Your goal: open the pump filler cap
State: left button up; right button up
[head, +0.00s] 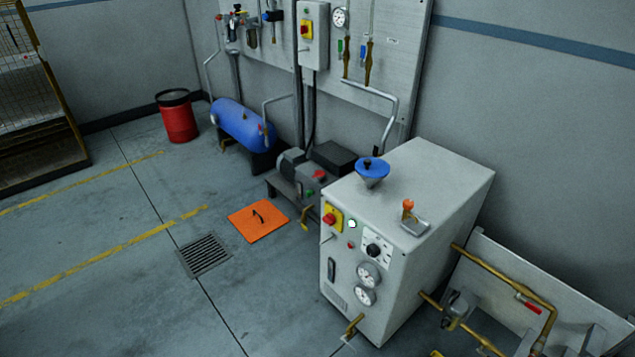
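A blue round cap (372,166) with a small black knob sits over a pale funnel-shaped neck on top of a grey machine cabinet (425,180). It looks like the pump filler cap. The cap lies flat over the neck and seems closed. The cabinet front carries a red-and-yellow switch, a black dial and two round gauges. An orange-tipped lever (408,206) stands on the cabinet top, to the right of the cap. Neither of my grippers shows in the head view.
A small motor unit (300,172) and a blue tank (240,122) stand behind, along the wall. An orange hatch plate (258,220) and a floor grate (204,255) lie left of the cabinet. Brass pipes (500,277) run at the right. Floor at the front left is clear.

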aim_at(319, 173)
jog(key=i+j+z, duration=0.15)
jog(key=j+z, duration=0.2)
jog(key=j, duration=0.45)
jog(key=j+z, duration=0.3)
jog(key=j, duration=0.55)
jog(key=i+j+z, duration=0.3)
jog(key=j, duration=0.3)
jog(key=i+j+z, duration=0.25)
jog(key=i+j, duration=0.15)
jog(key=j, duration=0.3)
jog(key=i+j+z, duration=0.15)
jog(key=j, duration=0.2)
jog(key=i+j+z, duration=0.25)
jog(key=i+j, duration=0.5)
jog(key=i, duration=0.05)
